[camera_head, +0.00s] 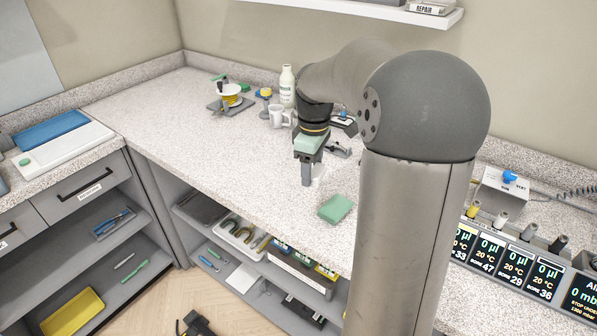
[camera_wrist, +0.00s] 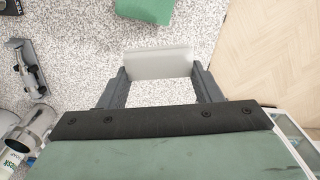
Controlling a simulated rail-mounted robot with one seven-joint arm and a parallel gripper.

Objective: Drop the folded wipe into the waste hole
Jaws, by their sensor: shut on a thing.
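My gripper (camera_head: 307,180) points down over the speckled worktop (camera_head: 215,140), near its front edge. In the wrist view its two dark fingers (camera_wrist: 160,70) are shut on a flat whitish piece, the folded wipe (camera_wrist: 160,60), which spans the gap between them. In the head view the wipe is mostly hidden by the finger and hard to tell from the pale worktop. I cannot make out a waste hole in either view.
A green pad (camera_head: 336,208) lies on the worktop close to the gripper; it also shows in the wrist view (camera_wrist: 145,9). Open shelves lie below the front edge.

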